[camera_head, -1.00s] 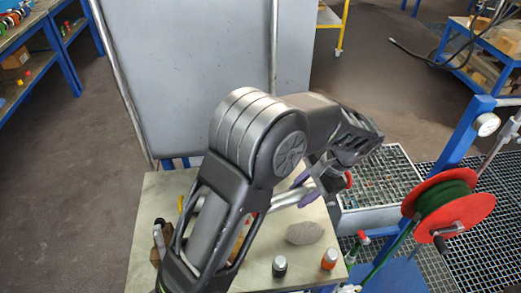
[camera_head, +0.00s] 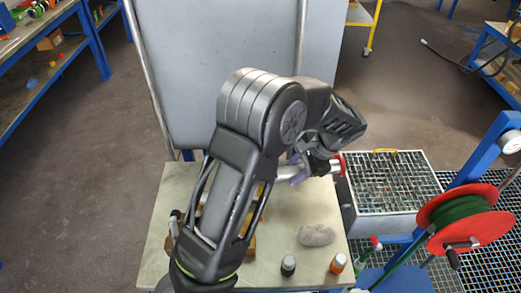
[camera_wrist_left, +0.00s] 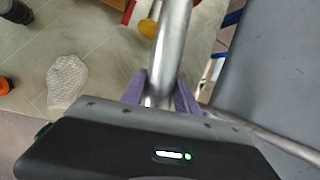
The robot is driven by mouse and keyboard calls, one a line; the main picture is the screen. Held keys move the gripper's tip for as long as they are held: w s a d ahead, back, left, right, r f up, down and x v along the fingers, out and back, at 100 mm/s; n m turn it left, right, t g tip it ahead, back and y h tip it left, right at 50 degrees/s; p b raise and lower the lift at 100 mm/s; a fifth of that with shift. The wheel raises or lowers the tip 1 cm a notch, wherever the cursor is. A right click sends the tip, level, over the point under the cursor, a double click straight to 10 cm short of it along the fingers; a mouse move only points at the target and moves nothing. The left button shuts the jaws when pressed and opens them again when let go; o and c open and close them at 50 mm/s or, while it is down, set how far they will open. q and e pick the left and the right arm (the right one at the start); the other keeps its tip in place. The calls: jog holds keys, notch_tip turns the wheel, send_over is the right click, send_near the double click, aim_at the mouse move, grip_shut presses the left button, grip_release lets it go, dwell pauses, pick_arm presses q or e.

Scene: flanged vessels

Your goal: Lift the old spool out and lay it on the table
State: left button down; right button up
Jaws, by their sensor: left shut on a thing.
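The old spool, a shiny metal pipe, shows in the head view (camera_head: 324,170) with a red end at its right. It also runs up from the jaws in the left wrist view (camera_wrist_left: 173,40). My left gripper (camera_head: 299,172) is shut around the pipe; its purple fingers press on both sides in the wrist view (camera_wrist_left: 163,95). The pipe is over the back right part of the table (camera_head: 285,210); its height is hard to judge. My left arm hides part of the pipe and table. My right gripper is not in view.
A grated tray (camera_head: 395,182) and a red reel with green hose (camera_head: 462,219) are at right. A grey panel rises behind.

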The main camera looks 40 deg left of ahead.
pick_arm(q)
jog(key=a+m+p, duration=0.1)
jog(key=a+p, duration=0.1)
jog(key=a, duration=1)
jog(key=shift+s+m+t, duration=0.3)
jog(key=shift+s+m, duration=0.05)
jog(key=shift+m, duration=0.05)
jog(key=shift+f, duration=0.1)
notch_tip(320, 180, down, 3)
jog(key=b, duration=0.2)
jog(key=shift+f+b, duration=0.15)
jog(key=shift+b, duration=0.25)
jog(key=shift+f+b, duration=1.8)
jog(key=shift+f, duration=0.55)
jog(key=shift+f, duration=0.3)
jog(key=shift+s+d+f+b, duration=0.15)
jog(key=shift+s+f+b, duration=0.1)
jog(key=shift+f+b, duration=0.2)
